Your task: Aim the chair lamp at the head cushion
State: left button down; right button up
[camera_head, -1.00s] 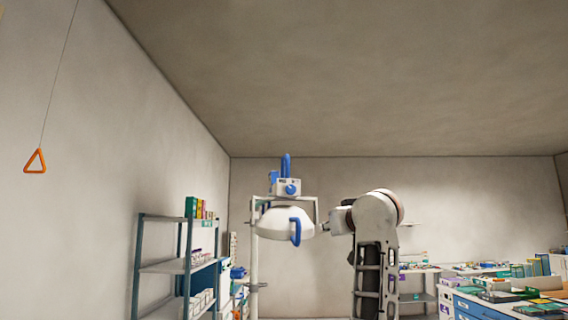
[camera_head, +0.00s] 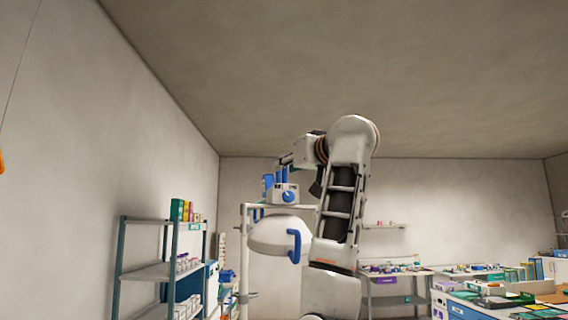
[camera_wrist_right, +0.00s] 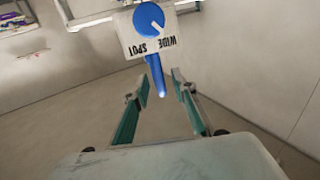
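The chair lamp (camera_head: 275,236) is a white dome on a white frame, with a blue handle (camera_head: 295,246) on its front. Above the dome sits a white box with a blue knob (camera_head: 288,196); the wrist view shows this knob (camera_wrist_right: 149,20) beside the words "WIDE" and "SPOT". A blue bar (camera_wrist_right: 155,72) extends from the box. My right gripper (camera_head: 287,160) is at the lamp's top. In the wrist view, its green-padded fingers (camera_wrist_right: 161,82) are open on either side of the blue bar, with gaps visible. The head cushion and my left gripper are not in view.
A shelf rack (camera_head: 150,272) with boxes stands at the left. Benches and a counter (camera_head: 470,308) with supplies are at the right.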

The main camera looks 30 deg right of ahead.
jog(key=shift+w+d, duration=0.1)
jog(key=shift+w, duration=0.55)
jog(key=shift+w+p, duration=0.3)
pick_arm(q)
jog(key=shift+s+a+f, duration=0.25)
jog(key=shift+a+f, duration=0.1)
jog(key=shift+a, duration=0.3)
pick_arm(e)
jog(key=shift+w, duration=0.1)
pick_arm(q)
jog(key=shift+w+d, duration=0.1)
